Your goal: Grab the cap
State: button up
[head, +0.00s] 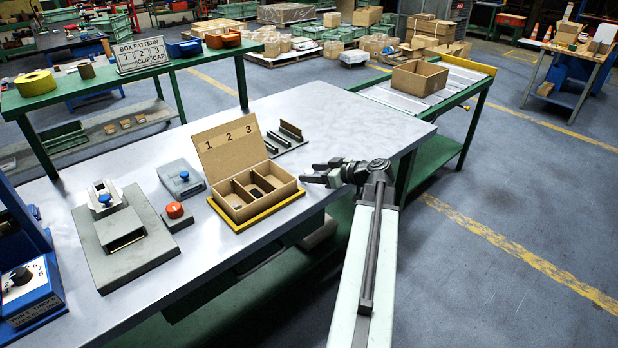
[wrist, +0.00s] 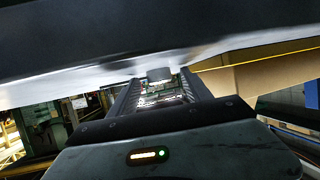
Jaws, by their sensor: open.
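My gripper (head: 314,173) is open beside the right end of the cardboard box, over the right part of the grey table (head: 330,110). In the wrist view the two ribbed fingers (wrist: 160,98) stand apart. A small dark grey rounded piece (wrist: 159,75), perhaps the cap, shows beyond and between their tips; I cannot tell how far off it is. No cap can be made out clearly in the head view, where the gripper may hide it. The open box (head: 222,146), marked 1 2 3, has three compartments; small dark pieces show in the left and middle ones.
The box stands on a yellow-edged base (head: 240,225). Behind it is a dark slotted fixture (head: 290,130). To its left are a red button (head: 174,210) and grey press fixtures (head: 124,238). A conveyor with an open carton (head: 418,78) stands behind right.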

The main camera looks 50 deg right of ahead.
grip_shut()
jog(key=shift+r, duration=0.15)
